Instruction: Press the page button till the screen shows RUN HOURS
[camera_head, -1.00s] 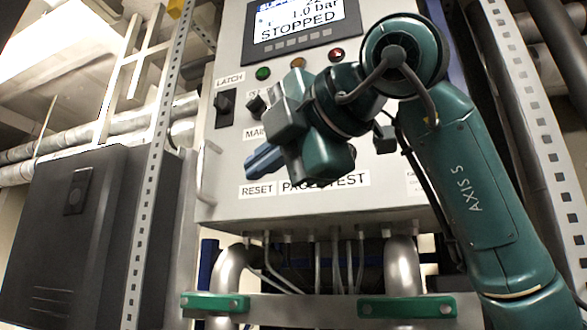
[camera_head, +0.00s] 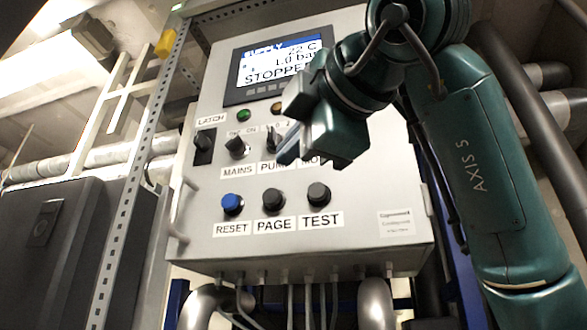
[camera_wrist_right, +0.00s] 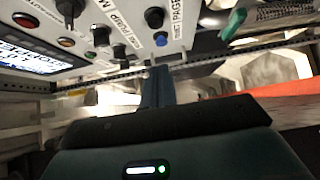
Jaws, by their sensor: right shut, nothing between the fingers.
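The black PAGE button (camera_head: 273,200) sits in the lower row of the grey panel, above its PAGE label (camera_head: 274,226). The screen (camera_head: 277,66) reads SUPPLY, 22 C, 1.0 bar and STOPPED, partly covered at its right by my arm. My right gripper (camera_head: 287,153) is shut and empty. In the head view its fingertips lie above the PAGE button, over the PUMP label. In the right wrist view the shut fingers (camera_wrist_right: 157,86) appear apart from the panel, below the blue button and the PAGE button (camera_wrist_right: 154,18) in the picture. My left gripper is out of view.
The MAINS knob (camera_head: 237,147) and LATCH switch (camera_head: 203,147) are above left. A handle (camera_head: 181,212) runs along the panel's left edge.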

